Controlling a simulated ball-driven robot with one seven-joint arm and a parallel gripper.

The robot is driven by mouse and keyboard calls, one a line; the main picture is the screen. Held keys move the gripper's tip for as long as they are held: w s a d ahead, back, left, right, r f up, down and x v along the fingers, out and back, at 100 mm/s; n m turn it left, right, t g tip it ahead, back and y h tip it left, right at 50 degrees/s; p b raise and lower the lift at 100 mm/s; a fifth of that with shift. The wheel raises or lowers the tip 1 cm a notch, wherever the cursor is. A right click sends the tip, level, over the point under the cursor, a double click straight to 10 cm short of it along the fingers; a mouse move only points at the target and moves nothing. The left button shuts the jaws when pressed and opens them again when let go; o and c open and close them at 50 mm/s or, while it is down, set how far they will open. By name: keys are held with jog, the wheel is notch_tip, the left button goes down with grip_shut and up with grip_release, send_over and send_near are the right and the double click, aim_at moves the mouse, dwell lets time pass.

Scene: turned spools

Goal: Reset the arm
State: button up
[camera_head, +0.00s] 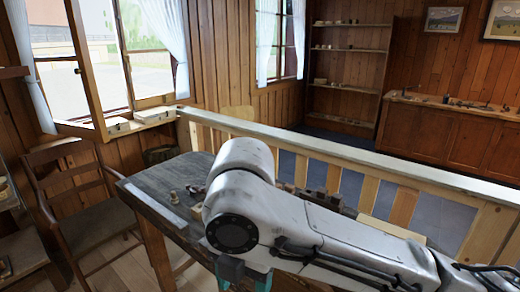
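My white and grey arm reaches in from the lower right, over a dark wooden table (160,190). Its rounded joint with a dark round cap hangs above the table's near part. Below that joint, two teal pieces show at the bottom edge, apart from each other. They may be the fingers of my gripper (243,283), but the frame cuts them off. Whether anything is between them is hidden. A small turned wooden spool (174,197) stands on the table, left of my arm. Other small items behind the arm are partly hidden.
A wooden chair (80,195) stands left of the table. A pale wooden railing (330,150) runs behind it. Shelves (347,75) and a long cabinet (455,130) stand against the far wall. An open window (110,60) is at upper left.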

jog(key=a+f+m+y, duration=0.2)
jog(key=a+m+y, duration=0.2)
jog(key=m, duration=0.1)
jog(key=s+d+f+m+t+y, duration=0.1)
jog(key=s+d+f+m+t, duration=0.3)
jog(key=d+f+m, duration=1.15)
jog(key=s+d+f+m+g+h, duration=0.1)
jog(key=s+d+f+m+h, duration=0.1)
jog(key=s+d+f+m, duration=0.3)
jog(key=s+d+f+m+g+h, duration=0.2)
jog(key=s+d+f+m, duration=0.4)
jog(key=s+d, duration=0.7)
jog(key=s+f+h, duration=0.1)
jog(key=s, duration=0.2)
jog(key=shift+d+h, duration=0.15)
jog(key=shift+h, duration=0.15)
jog(key=shift+w, duration=0.1)
jog(key=shift+c, duration=0.2)
